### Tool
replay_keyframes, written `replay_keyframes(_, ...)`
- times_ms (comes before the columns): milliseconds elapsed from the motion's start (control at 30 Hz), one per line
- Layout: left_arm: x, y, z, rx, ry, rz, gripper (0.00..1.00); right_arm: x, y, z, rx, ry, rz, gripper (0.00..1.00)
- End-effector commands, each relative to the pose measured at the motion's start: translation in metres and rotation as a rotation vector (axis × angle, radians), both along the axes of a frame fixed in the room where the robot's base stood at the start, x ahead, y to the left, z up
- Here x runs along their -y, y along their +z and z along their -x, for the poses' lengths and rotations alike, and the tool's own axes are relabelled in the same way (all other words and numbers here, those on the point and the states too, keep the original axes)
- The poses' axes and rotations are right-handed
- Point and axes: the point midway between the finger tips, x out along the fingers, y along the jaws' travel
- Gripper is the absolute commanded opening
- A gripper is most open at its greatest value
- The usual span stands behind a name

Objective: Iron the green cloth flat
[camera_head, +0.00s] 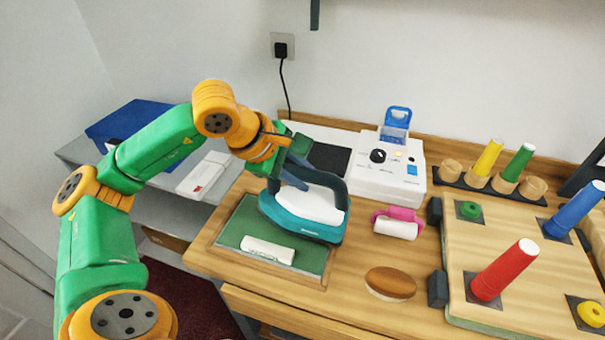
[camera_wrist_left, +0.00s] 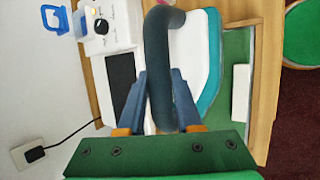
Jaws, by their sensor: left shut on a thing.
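A teal and white iron (camera_head: 310,207) with a dark arched handle is over the back right part of a green cloth (camera_head: 236,228). The cloth lies flat-looking inside a wooden frame at the counter's left. A white bar (camera_head: 267,249) lies on its front part. My left gripper (camera_head: 293,172) is shut on the iron's handle. In the left wrist view, the handle (camera_wrist_left: 178,90) stands between the blue fingers, and the cloth (camera_wrist_left: 236,50) shows beside the iron. Whether the iron's sole touches the cloth cannot be told. The iron hides part of the cloth. My right gripper is out of view.
A white machine (camera_head: 392,178) with a dark pad stands behind the iron. A pink-handled roller (camera_head: 397,225) and a brown oval brush (camera_head: 390,283) lie to the right. A board (camera_head: 530,270) with colored cones is farther right. A blue box (camera_head: 130,125) sits left.

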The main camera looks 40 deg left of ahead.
Motion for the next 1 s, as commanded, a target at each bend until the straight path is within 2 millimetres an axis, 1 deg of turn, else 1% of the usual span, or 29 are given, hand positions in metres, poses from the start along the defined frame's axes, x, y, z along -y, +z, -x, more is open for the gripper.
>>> replay_keyframes(33,0.0,0.006,0.0,0.005,0.0,0.001,0.0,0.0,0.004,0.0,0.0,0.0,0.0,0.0)
replay_keyframes(600,-0.004,0.035,0.003,0.005,0.001,0.0,0.0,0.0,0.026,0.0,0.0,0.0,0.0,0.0)
replay_keyframes(733,-0.005,0.038,0.003,0.005,0.0,0.001,0.0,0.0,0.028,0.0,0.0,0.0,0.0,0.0)
replay_keyframes(1000,-0.005,0.038,0.003,0.005,0.0,0.001,0.0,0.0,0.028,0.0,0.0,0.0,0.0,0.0)
